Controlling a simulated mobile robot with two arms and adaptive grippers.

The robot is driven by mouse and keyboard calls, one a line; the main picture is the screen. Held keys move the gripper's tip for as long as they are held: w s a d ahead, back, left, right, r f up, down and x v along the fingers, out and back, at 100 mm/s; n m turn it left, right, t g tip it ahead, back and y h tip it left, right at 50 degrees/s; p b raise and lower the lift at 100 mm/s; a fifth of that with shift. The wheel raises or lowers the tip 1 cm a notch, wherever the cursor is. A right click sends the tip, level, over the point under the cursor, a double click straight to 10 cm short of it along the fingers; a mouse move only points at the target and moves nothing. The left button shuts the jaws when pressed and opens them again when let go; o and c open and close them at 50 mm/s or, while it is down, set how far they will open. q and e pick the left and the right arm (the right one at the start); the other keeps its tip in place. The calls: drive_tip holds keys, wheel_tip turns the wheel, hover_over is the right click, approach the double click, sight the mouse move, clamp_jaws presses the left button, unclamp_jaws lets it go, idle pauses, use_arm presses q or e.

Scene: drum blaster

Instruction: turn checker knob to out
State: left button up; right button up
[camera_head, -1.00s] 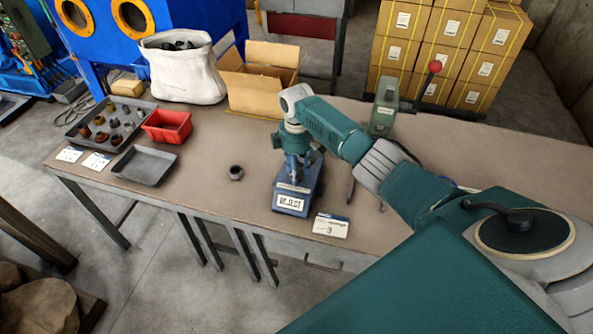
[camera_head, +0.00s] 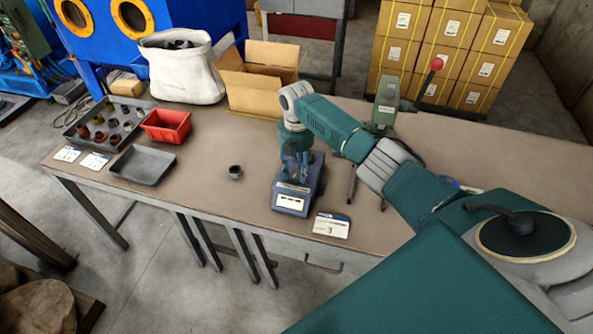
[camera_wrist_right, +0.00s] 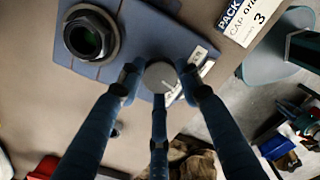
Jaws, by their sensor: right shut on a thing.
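A dark hex fitting with a round opening (camera_wrist_right: 90,36) is on the checker beside the knob. My left gripper is not in view.
A loose dark nut (camera_head: 235,172) lies left of the checker, and a label card (camera_head: 331,225) at its right. Further left are an empty grey tray (camera_head: 144,165), a red bin (camera_head: 167,126) and a tray of parts (camera_head: 108,123). A green press (camera_head: 384,105) stands right.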

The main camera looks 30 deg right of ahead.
sight(297, 172)
drive_tip(key=shift+n, duration=1.1)
drive_tip(key=o, duration=1.1)
drive_tip(key=shift+o, duration=0.2)
drive_tip(key=shift+r, duration=0.3)
wheel_tip(297, 172, up, 12)
drive_tip(key=shift+f, duration=0.25)
